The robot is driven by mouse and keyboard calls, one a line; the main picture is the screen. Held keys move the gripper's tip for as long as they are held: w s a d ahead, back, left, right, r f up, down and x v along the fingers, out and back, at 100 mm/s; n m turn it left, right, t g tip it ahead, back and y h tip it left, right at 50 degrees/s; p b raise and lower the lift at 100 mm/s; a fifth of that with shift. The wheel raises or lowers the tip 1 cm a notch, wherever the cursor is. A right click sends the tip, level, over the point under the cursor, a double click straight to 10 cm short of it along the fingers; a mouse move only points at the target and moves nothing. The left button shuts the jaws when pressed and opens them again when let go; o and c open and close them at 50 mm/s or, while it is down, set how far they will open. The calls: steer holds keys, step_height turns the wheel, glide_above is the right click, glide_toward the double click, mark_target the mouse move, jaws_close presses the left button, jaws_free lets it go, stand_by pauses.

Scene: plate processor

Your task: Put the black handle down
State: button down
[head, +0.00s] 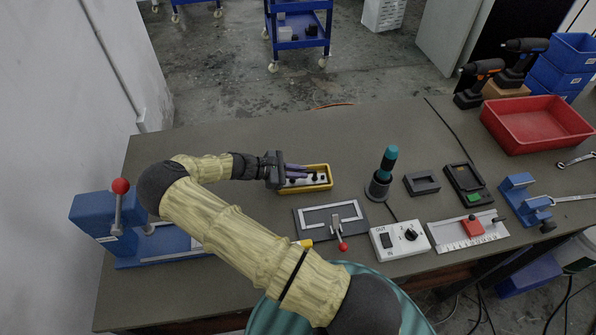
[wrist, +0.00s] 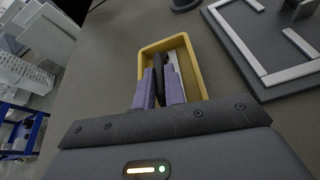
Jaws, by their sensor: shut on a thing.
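My gripper (head: 300,171) reaches the yellow tray (head: 328,185) from the left in the head view. In the wrist view its two purple fingers (wrist: 160,84) are close together, shut on the black handle (wrist: 158,68). The fingers and the handle are over or inside the yellow tray (wrist: 205,85). I cannot tell whether the handle touches the tray's floor. A pale strip (wrist: 172,56) lies beside the handle in the tray. The fingers hide part of the handle.
A blue press with a red knob (head: 120,187) is at the left. The table behind the tray is clear.

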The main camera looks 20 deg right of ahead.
steer(key=c, duration=1.8)
jaws_free()
steer(key=shift+f, duration=0.15)
steer(key=o, duration=0.3)
steer(key=shift+w, duration=0.15)
steer(key=shift+a+r, duration=0.25)
steer(key=shift+a, duration=0.05)
steer(key=b+v, duration=0.1)
steer(key=v, duration=0.6)
steer(key=shift+d, duration=0.15)
